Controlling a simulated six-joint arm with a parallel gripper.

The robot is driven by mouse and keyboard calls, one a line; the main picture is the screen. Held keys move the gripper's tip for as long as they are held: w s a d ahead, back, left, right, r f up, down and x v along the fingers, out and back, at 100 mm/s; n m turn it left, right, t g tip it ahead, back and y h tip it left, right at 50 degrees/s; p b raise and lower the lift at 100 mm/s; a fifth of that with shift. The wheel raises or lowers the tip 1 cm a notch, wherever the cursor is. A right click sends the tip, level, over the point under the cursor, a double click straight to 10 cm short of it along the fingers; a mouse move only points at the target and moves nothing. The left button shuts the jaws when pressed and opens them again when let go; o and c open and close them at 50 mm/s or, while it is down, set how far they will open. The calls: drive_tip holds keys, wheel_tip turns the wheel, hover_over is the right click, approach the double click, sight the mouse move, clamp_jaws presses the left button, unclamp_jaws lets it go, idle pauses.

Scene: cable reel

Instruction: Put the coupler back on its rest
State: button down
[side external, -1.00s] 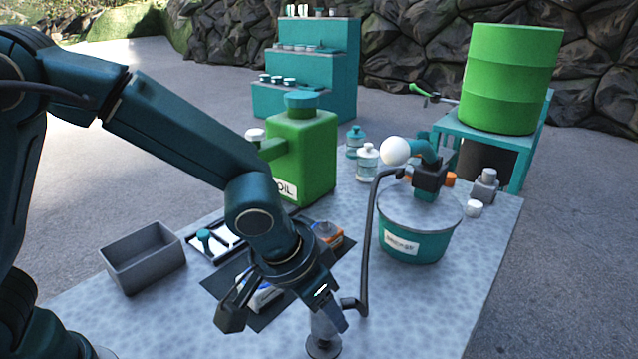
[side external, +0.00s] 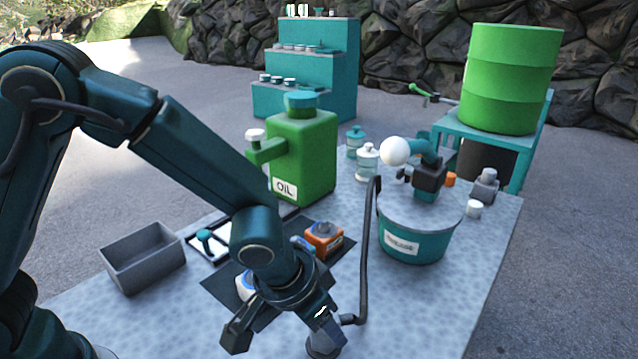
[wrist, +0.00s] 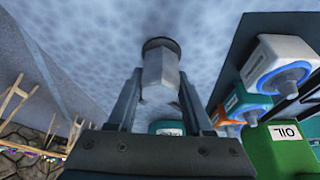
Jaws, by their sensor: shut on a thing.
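The coupler (wrist: 160,76), a grey metal faceted piece, shows between my fingers in the wrist view. My gripper (side external: 324,335) is shut on it, low over the near part of the table in the side view. The black hose (side external: 366,250) runs from the pump head (side external: 430,175) on the grease bucket (side external: 415,246) down to the coupler beside my fingers. A dark round piece (wrist: 161,43), seemingly the rest, shows at the coupler's far end in the wrist view. My fingers mostly hide the coupler in the side view; I cannot tell whether it is seated.
A green oil can (side external: 303,155) stands behind, a grey open bin (side external: 143,257) at left.

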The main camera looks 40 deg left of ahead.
drive_tip(key=shift+c, duration=1.1)
unclamp_jaws()
drive_tip(key=shift+r, duration=0.15)
drive_tip(key=shift+v, duration=2.35)
drive_tip(key=s+a+r+n+t, duration=0.1)
drive_tip(key=a+r+n+t, duration=0.15)
drive_tip(key=a+r, duration=0.75)
drive_tip(key=s+a+f+g, duration=0.1)
drive_tip(key=s+a, duration=0.2)
drive_tip(key=s, duration=0.7)
drive_tip(key=shift+s+f+y, duration=0.2)
drive_tip(key=shift+y, duration=0.2)
